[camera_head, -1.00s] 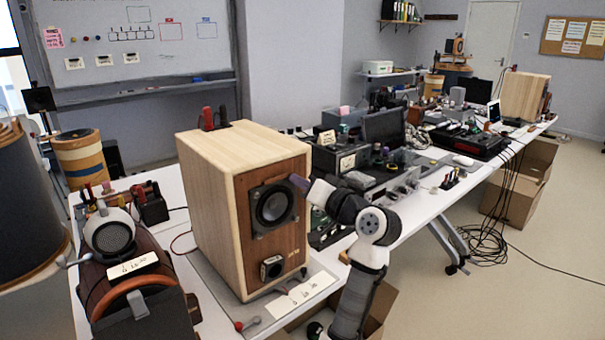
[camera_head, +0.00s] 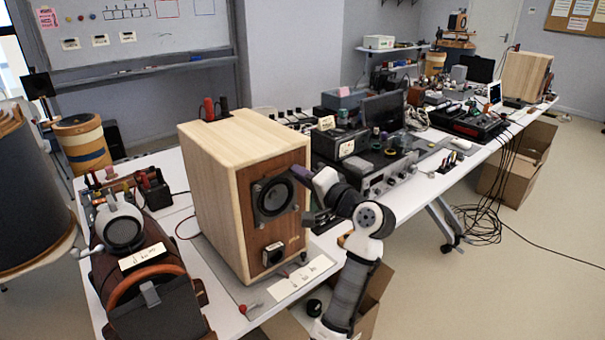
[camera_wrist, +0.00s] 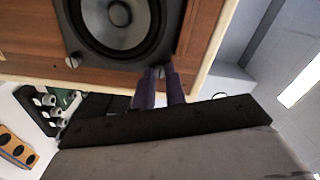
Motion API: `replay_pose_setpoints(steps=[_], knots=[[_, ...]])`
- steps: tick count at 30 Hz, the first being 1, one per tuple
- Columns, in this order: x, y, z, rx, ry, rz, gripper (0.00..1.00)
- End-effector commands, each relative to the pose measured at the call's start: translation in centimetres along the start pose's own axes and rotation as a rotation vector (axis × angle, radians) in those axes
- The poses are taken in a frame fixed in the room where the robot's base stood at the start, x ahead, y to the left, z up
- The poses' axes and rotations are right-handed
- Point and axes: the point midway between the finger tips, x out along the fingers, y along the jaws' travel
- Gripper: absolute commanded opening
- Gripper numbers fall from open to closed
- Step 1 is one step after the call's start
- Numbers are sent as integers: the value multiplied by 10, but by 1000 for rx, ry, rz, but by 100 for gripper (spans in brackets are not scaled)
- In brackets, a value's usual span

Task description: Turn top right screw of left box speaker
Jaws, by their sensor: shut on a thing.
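The left box speaker (camera_head: 215,175) is a pale wooden cabinet with a brown front, upright on the table. Its black square driver frame (camera_head: 259,211) surrounds a grey cone. My gripper (camera_head: 300,174) reaches in from the right, its purple fingers at the frame's top right corner. In the wrist view, my two purple fingers (camera_wrist: 158,84) are close together around the top right screw (camera_wrist: 158,71), a small grey head at the frame's corner, partly hidden by them. Another grey screw (camera_wrist: 72,62) shows free at a neighbouring corner.
The table (camera_head: 175,185) holds a brown device with a round grille (camera_head: 123,232) left of the speaker and electronics (camera_head: 385,160) behind my arm. A white card (camera_head: 300,277) lies before the speaker. Open floor (camera_head: 500,290) lies at right.

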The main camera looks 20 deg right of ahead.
Motion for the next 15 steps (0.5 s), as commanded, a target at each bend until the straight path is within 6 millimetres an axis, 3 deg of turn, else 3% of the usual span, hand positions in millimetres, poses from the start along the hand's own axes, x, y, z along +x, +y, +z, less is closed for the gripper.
replay_pose_setpoints(steps=[9,10,15], knots=[[0,0,-1,1,3,-1,0],[0,0,-1,1,3,-1,15],[0,0,-1,1,2,-1,34]])
